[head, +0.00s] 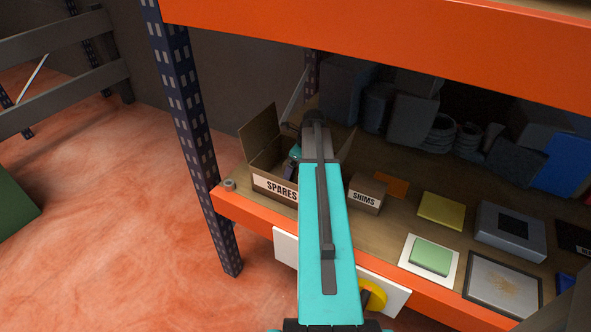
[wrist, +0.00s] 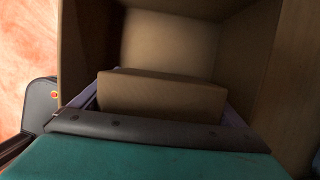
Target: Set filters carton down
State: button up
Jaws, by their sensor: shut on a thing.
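My gripper (wrist: 161,107) is shut on a plain brown carton (wrist: 160,92), with purple fingers along its two sides. No label shows on the face I see, so I cannot read that it is the filters carton. Beyond it in the wrist view are the brown inner walls of an open box (wrist: 170,42). In the head view the open SPARES box (head: 262,183) stands at the shelf's left end. My teal arm reaches over its right part and hides most of the gripper and the held carton. I cannot tell whether the carton touches the box.
The small SHIMS box (head: 366,195) stands just right of my arm. A yellow block (head: 441,210), a green block (head: 431,256) and a grey case (head: 511,231) lie further right. The shelf's blue post (head: 192,130) and the orange beam above (head: 380,40) bound the space.

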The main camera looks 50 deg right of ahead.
jog(key=o, duration=1.1)
jog(key=shift+r, duration=0.75)
jog(key=shift+b+v, duration=0.7)
jog(key=shift+v, duration=5.1)
